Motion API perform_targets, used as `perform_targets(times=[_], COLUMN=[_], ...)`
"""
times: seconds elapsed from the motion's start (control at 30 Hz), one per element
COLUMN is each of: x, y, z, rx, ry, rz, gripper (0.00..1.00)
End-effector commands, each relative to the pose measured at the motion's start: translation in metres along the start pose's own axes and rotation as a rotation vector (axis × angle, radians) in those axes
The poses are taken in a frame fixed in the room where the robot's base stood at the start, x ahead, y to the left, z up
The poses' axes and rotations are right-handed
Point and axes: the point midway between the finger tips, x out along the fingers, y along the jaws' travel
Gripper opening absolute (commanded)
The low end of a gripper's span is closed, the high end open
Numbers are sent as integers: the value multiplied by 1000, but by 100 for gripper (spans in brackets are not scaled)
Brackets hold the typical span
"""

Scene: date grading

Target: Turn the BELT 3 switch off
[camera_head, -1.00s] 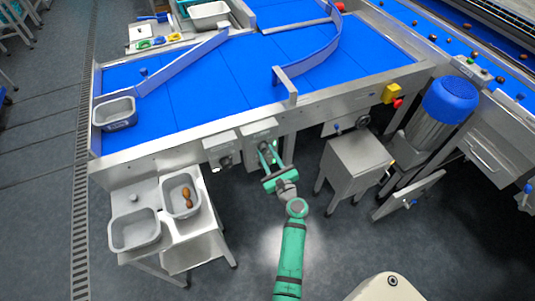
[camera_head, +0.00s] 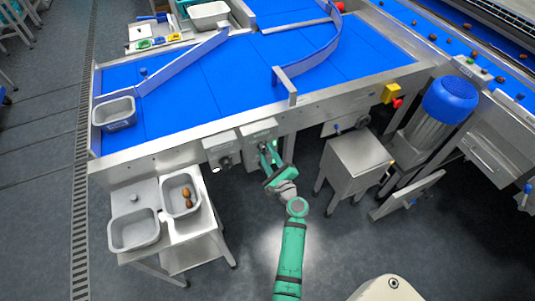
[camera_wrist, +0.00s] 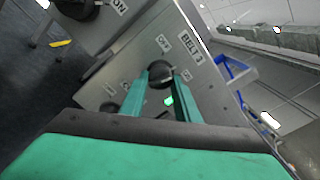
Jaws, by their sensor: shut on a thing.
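The BELT 3 switch box (camera_wrist: 205,85) is a grey metal box with a "BELT 3" label. It also shows in the head view (camera_head: 258,131), mounted on the front rail of the blue sorting table. Its round black switch knob (camera_wrist: 160,73) sits between the fingertips of my gripper (camera_wrist: 160,80), which is shut on it. A small green light (camera_wrist: 168,101) glows beside the knob, partly between the fingers. In the head view my gripper (camera_head: 267,152) reaches up to the box front; the knob is mostly hidden there.
A similar switch box (camera_head: 220,144) is just left; its black knob (camera_wrist: 80,6) shows in the wrist view. A steel cabinet (camera_head: 357,160) stands right of my arm. A small stand with grey tubs (camera_head: 134,230) is at left. Open floor lies around my arm.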

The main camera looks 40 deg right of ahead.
Motion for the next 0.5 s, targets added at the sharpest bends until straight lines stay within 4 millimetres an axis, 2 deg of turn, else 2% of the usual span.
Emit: perform_targets(times=[0.5], x=[-2], y=[-2], z=[0], rx=[-489], ry=[-1], rz=[1], gripper=[7])
